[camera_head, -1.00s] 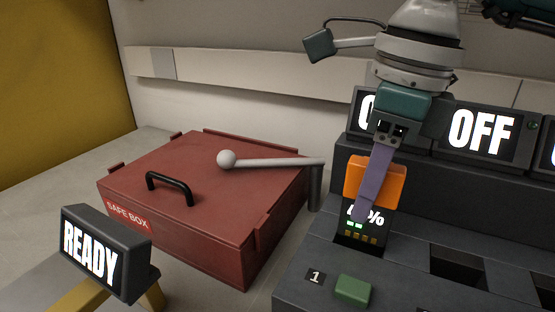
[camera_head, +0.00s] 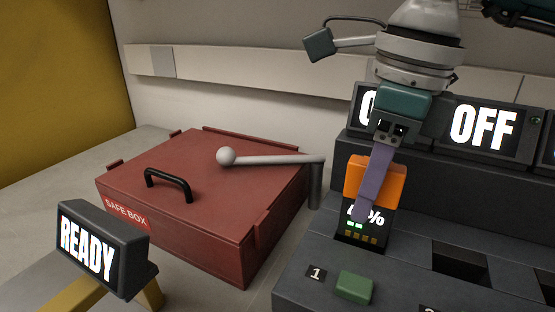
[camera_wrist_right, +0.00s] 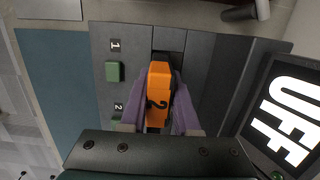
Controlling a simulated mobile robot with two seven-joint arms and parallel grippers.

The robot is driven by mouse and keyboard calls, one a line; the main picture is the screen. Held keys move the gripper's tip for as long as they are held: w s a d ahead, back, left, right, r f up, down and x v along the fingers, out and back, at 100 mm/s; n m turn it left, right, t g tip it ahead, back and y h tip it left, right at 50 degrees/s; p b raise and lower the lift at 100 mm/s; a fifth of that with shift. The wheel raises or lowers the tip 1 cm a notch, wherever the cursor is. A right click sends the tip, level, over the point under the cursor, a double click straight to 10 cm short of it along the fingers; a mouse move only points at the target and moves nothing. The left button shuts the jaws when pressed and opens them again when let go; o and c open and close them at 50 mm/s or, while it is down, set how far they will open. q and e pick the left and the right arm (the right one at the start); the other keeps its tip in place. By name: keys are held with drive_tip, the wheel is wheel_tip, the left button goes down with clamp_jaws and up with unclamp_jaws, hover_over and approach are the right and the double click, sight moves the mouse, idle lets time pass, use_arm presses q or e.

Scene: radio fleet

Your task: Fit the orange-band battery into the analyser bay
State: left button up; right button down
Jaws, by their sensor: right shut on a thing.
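The orange-band battery (camera_head: 398,186) is dark with an orange upper part, a lit percentage display and gold contacts low on its face. It is upright at the analyser (camera_head: 300,292), in line with the slot by label 1. The contacts still show above the deck; I cannot tell whether its bottom end is inside the bay. My right gripper (camera_head: 370,196) is shut on it from above, and one purple finger hides part of the display.
A green button (camera_head: 354,287) lies in front of the battery. An empty slot (camera_head: 462,262) is to the right. An OFF screen (camera_head: 483,134) stands behind. A red safe box (camera_head: 220,215) with a lever (camera_head: 275,160) over it is left. A READY sign (camera_head: 95,252) is front left.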

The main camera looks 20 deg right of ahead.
drive_tip(key=shift+f+b, duration=1.7)
drive_tip(key=shift+f, duration=0.3)
drive_tip(key=c, duration=0.6)
unclamp_jaws()
drive_tip(key=shift+o, duration=0.2)
drive_tip(key=r, duration=0.6)
drive_tip(key=s+r+p, duration=0.1)
drive_tip(key=r, duration=0.3)
drive_tip(key=shift+d, duration=0.4)
drive_tip(key=shift+a, duration=0.15)
